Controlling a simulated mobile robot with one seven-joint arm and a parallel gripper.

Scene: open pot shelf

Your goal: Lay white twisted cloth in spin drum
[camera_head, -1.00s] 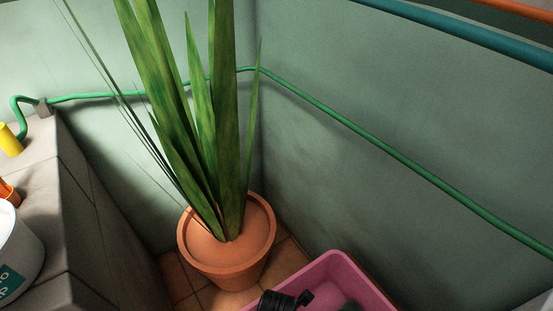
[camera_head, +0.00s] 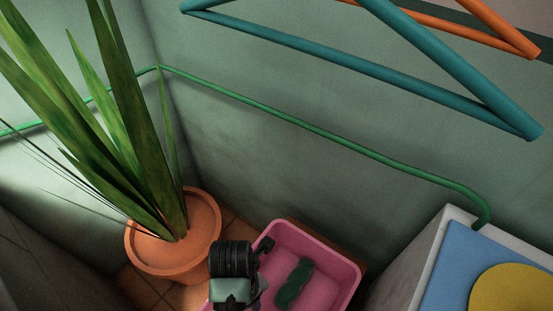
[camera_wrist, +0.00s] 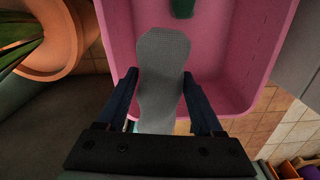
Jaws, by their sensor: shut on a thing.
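The white twisted cloth (camera_wrist: 163,70), greyish in this light, shows in the wrist view. My gripper (camera_wrist: 162,98) is shut on it, with one dark finger on each side. The cloth's far end extends over the pink tub, apart from the green cloth inside. I cannot make out the white cloth in the head view, where my arm covers the tub's left part. At the lower right stands a pale cabinet-like unit with a blue top (camera_head: 445,275) and a yellow round piece (camera_head: 510,290). No open spin drum is visible.
The pink tub (camera_head: 345,270) holds a dark green twisted cloth (camera_head: 294,283). A potted plant (camera_head: 150,250) stands left of it. Teal and orange bars (camera_head: 360,65) cross above, and a green hose (camera_head: 300,130) runs along the wall. A narrow gap separates tub and unit.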

